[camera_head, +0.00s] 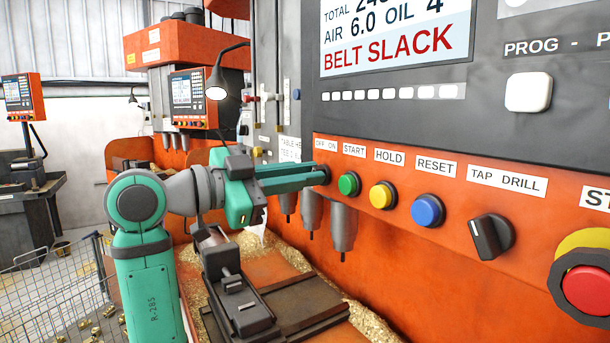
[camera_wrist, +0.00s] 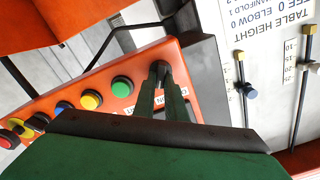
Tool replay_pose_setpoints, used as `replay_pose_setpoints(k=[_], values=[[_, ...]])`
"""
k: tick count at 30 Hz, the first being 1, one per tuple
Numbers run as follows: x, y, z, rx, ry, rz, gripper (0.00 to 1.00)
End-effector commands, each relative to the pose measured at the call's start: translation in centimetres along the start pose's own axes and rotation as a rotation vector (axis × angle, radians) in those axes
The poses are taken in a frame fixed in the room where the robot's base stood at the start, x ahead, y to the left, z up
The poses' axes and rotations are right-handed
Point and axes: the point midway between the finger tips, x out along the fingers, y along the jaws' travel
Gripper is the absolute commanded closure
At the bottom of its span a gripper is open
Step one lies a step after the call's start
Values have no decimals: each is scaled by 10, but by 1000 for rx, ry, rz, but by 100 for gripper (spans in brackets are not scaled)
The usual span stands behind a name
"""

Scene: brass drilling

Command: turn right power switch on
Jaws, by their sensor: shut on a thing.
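The OFF/ON power switch (camera_head: 323,174) is a dark knob at the left end of the orange control panel, under the "OFF ON" label. My gripper (camera_head: 318,175) reaches it from the left, with its green fingers shut on the knob. In the wrist view the dark switch knob (camera_wrist: 160,70) shows between the tips of my gripper (camera_wrist: 161,82). The fingers hide much of the knob, so I cannot tell which way it points.
Beside the switch are a green START button (camera_head: 349,184), yellow HOLD button (camera_head: 382,195), blue RESET button (camera_head: 427,210), black TAP DRILL knob (camera_head: 491,236) and red stop button (camera_head: 588,289). A vise (camera_head: 238,300) stands below my arm among brass chips.

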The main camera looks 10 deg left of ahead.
Motion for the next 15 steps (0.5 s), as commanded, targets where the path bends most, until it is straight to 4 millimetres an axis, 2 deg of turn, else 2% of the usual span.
replay_pose_setpoints(k=[5,6,8,15], values=[[-2,1,1,1,-3,2,100],[-2,1,1,1,-3,2,82],[-2,1,1,0,-2,2,70],[0,1,0,0,-1,2,70]])
